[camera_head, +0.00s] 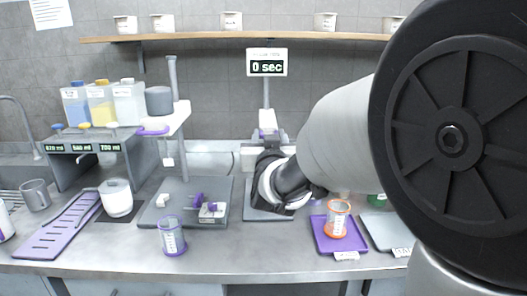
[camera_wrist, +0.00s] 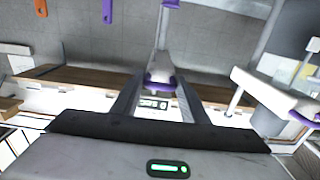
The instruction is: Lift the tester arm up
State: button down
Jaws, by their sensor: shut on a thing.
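The tester stands at the back of the counter, with a timer display (camera_head: 267,62) reading "0 sec" on top of its post. A white tester arm with purple trim (camera_head: 267,122) shows on the post, above my wrist. In the wrist view, my gripper (camera_wrist: 160,92) has its two fingers on either side of the white and purple tester arm (camera_wrist: 161,66) and is shut on it. In the head view my own arm hides the fingers and much of the tester's lower part.
A grey board (camera_head: 180,215) with purple and white parts lies left of the tester. A purple-rimmed cup (camera_head: 173,240) stands at its front. An orange-rimmed cup (camera_head: 338,218) stands on a purple tray (camera_head: 322,243) to the right. A shelf unit (camera_head: 75,150) with bottles is at left.

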jog(key=shift+w+d+r+p, duration=0.15)
jog(key=shift+r+p, duration=0.4)
jog(key=shift+r, duration=1.4)
jog(key=shift+d, duration=0.1)
jog(key=c, duration=1.3)
grip_release()
jog(key=shift+f, duration=0.1)
